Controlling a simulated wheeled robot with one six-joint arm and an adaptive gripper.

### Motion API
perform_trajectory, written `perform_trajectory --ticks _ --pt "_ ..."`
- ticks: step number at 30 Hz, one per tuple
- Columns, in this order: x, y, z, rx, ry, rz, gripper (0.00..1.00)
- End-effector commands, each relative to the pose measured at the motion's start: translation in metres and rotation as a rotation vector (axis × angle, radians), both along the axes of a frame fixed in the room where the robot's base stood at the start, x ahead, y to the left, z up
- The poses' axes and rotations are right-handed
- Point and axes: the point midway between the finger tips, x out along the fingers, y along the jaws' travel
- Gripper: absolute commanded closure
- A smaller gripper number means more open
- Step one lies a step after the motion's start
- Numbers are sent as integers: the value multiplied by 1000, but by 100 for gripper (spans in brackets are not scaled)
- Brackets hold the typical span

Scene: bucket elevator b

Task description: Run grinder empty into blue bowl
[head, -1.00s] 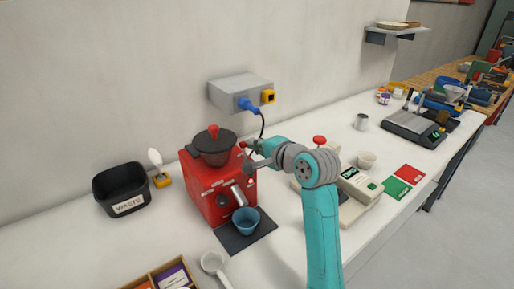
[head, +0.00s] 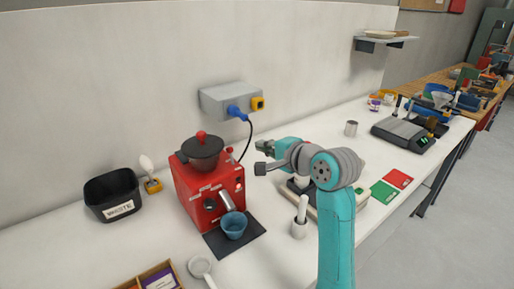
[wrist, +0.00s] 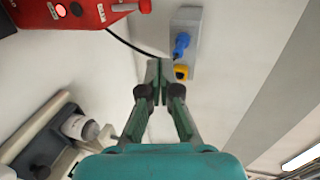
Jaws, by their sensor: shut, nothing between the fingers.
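The red grinder (head: 210,197) stands on the bench with a dark hopper and lid with a red knob (head: 201,135) on top. In the wrist view the grinder (wrist: 72,14) shows at the top left, with a bright red round spot on its face. The blue bowl (head: 234,226) sits upright under the grinder's spout on a dark mat. Its inside is too small to read. My gripper (head: 261,157) is in the air right of the grinder, apart from it. In the wrist view my gripper (wrist: 157,84) is shut with nothing between its fingertips.
A wall box (head: 228,99) holds the grinder's blue plug (head: 238,113) and a yellow part. The waste bin (head: 112,195) is left, a white scoop (head: 200,267) in front. Scales (head: 404,133) are far right.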

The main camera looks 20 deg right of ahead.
Motion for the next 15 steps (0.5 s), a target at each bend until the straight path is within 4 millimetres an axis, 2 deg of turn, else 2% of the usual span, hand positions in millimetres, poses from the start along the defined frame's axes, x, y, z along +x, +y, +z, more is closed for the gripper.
perform_trajectory --ticks 7,15 --pt "-33 -11 18 -1 -3 -2 100" --pt "-47 -15 25 0 0 0 100"
